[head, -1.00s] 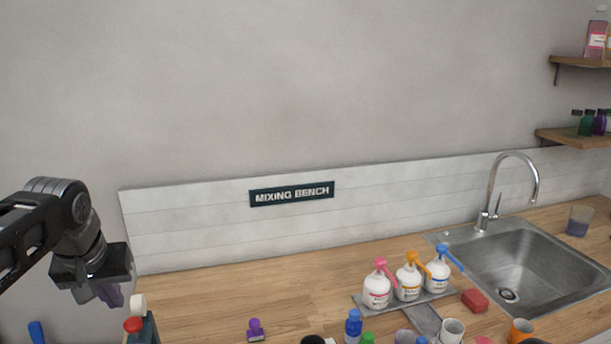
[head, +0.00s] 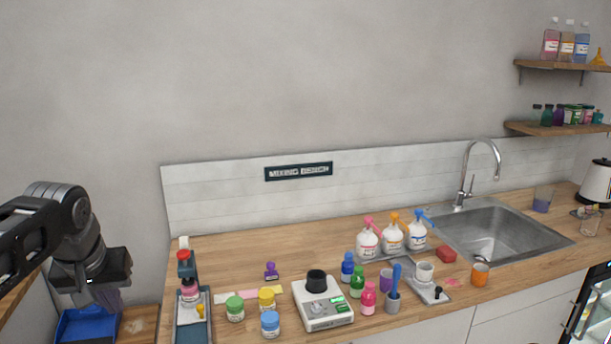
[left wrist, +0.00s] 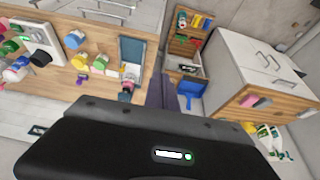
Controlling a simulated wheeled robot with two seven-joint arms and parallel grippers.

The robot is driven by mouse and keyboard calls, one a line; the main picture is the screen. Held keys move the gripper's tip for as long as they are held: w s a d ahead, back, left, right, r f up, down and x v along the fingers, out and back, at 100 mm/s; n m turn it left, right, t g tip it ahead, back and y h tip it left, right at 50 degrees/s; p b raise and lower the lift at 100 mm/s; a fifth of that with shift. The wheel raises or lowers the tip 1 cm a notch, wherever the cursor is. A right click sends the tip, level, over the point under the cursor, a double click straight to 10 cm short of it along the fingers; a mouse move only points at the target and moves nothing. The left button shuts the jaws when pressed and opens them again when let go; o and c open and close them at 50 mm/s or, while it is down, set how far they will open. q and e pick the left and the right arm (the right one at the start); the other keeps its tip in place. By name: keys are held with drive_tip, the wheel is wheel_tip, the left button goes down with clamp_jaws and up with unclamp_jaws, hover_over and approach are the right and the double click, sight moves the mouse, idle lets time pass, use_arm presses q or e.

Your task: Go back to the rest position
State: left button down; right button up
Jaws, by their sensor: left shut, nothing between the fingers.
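My left gripper (head: 108,296) hangs at the left in the head view, with its fingers pointing down. My right gripper is in neither view.
The counter holds a press-like stand (head: 186,262), several lidded jars, a scale (head: 322,303), three pump bottles (head: 393,236) and a sink (head: 500,232). Left of the counter's end, the wrist view shows a drawer cabinet (left wrist: 262,70) and a blue dustpan (left wrist: 189,90).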

use_arm(q)
drive_tip(key=w+d+f+m+t+h, duration=0.2)
drive_tip(key=w+d+f+t, duration=0.3)
drive_tip(key=w, duration=0.5)
drive_tip(key=s+d+f+g+h, duration=0.1)
drive_tip(key=d+f, duration=0.5)
drive_tip(key=f, duration=0.6)
drive_tip(key=s+d+f+g+h, duration=0.1)
drive_tip(key=d+f, duration=0.6)
drive_tip(key=f, duration=0.4)
drive_tip(key=s+d+f+g+h, duration=0.1)
drive_tip(key=s+d+f, duration=0.2)
drive_tip(key=s+f, duration=0.35)
drive_tip(key=s+d+f+g, duration=0.2)
drive_tip(key=s+d+f, duration=0.2)
drive_tip(key=s+f, duration=0.3)
drive_tip(key=s+d+f+g, duration=0.2)
drive_tip(key=s+f, duration=0.2)
drive_tip(key=s, duration=0.4)
drive_tip(key=s+d+f+g, duration=0.2)
drive_tip(key=s+f, duration=0.3)
drive_tip(key=s, duration=0.2)
drive_tip(key=shift+s+d+f, duration=0.15)
drive_tip(key=shift+s+f, duration=0.15)
drive_tip(key=shift+s, duration=0.05)
